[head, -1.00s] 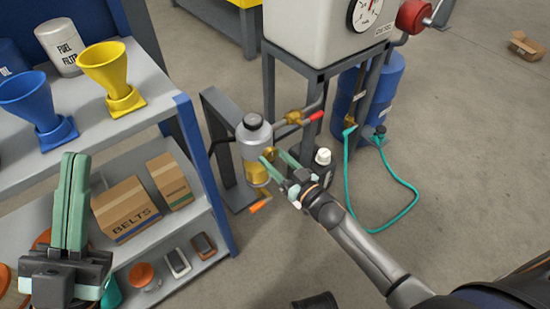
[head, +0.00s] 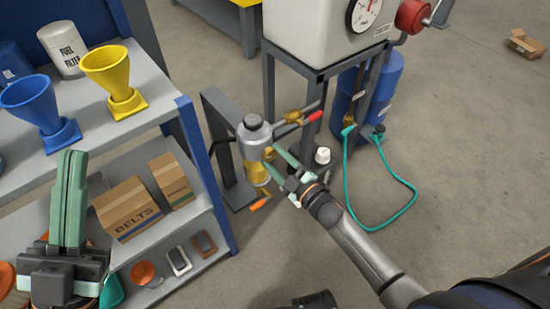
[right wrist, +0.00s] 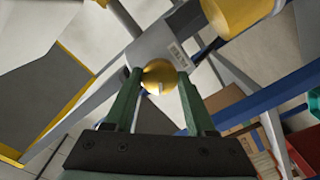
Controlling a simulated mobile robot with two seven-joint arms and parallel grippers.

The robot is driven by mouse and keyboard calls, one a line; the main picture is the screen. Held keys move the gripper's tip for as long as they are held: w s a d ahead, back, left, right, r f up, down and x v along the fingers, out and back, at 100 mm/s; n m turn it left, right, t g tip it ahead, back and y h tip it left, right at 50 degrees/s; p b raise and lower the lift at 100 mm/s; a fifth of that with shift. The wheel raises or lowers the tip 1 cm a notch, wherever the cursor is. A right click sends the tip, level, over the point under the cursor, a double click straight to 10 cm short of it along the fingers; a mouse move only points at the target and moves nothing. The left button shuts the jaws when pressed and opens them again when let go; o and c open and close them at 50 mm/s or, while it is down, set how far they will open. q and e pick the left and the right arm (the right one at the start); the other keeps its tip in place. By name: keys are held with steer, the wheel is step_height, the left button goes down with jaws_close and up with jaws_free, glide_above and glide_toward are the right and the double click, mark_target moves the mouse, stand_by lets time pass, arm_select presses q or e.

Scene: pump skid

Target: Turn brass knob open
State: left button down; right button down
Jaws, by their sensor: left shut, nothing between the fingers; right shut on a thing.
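The brass knob (right wrist: 159,77) is a round golden ball in the right wrist view, between the two green fingers of my right gripper (right wrist: 159,80). The fingers are shut on it from both sides. In the head view my right gripper (head: 273,158) reaches the grey canister with a yellow bowl (head: 253,138), and its fingers largely hide the knob. My left gripper (head: 72,157) is shut and empty, pointing up in front of the shelf at the left.
A shelf rack (head: 195,150) with blue and yellow funnels and boxes stands at the left. An orange-handled lever (head: 260,204) hangs below the canister. A red-handled valve (head: 312,117) is to its right. A teal hose (head: 411,200) lies on open floor at the right.

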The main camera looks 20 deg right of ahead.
steer(key=n, duration=0.3)
steer(key=shift+n, duration=0.3)
steer(key=shift+n+b, duration=0.4)
steer(key=shift+n, duration=1.1)
steer(key=shift+c, duration=1.1)
jaws_free()
steer(key=p+v, duration=0.2)
steer(key=v, duration=1)
steer(key=shift+s+p, duration=0.25)
steer(key=shift+p, duration=0.1)
steer(key=shift+d+r, duration=0.1)
